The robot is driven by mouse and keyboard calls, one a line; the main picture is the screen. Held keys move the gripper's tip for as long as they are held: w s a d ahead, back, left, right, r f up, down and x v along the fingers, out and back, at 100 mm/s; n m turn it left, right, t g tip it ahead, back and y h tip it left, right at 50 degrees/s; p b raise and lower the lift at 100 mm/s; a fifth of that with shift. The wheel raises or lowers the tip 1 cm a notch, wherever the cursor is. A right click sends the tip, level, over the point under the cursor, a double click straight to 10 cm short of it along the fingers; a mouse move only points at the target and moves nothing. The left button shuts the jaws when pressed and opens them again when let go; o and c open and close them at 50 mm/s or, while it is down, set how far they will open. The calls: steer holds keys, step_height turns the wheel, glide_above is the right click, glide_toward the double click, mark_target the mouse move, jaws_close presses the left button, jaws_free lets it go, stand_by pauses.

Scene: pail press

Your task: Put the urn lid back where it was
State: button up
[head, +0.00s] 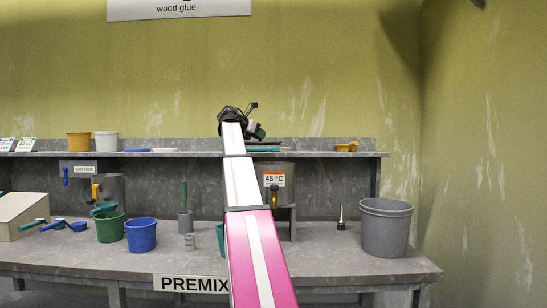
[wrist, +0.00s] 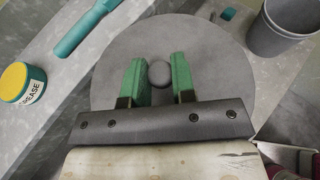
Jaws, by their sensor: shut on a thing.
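The urn lid (wrist: 125,40) is a round grey disc with a small round knob (wrist: 159,74) at its middle. My gripper (wrist: 159,77) has its two green fingers on either side of the knob, shut on it. In the head view, my gripper (head: 257,129) shows small and dark at the far end of my arm, around shelf height. A grey urn (head: 286,172) with a "45 °C" label and a tap stands behind my arm, partly hidden. Whether the lid touches anything below cannot be told.
The shelf (head: 330,154) runs across the back. A large grey bucket (head: 386,230) stands at the bench's right, with a blue bucket (head: 141,236) and green bucket (head: 110,228) at left. In the wrist view, a grease tub (wrist: 22,84) and a teal-handled tool (wrist: 80,32) lie left of the lid.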

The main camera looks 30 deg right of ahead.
mark_target(255, 143)
steer(key=d+f, duration=0.1)
steer(key=d, duration=0.1)
steer(key=d+f, duration=0.3)
steer(key=d, duration=0.2)
steer(key=shift+s+d+f, duration=0.1)
steer(key=shift+s+f, duration=0.1)
steer(key=shift+f, duration=2)
steer(key=shift+f, duration=0.35)
steer(key=o, duration=0.9)
steer(key=shift+r, duration=0.1)
steer(key=v, duration=1.2)
steer(key=shift+r, duration=0.2)
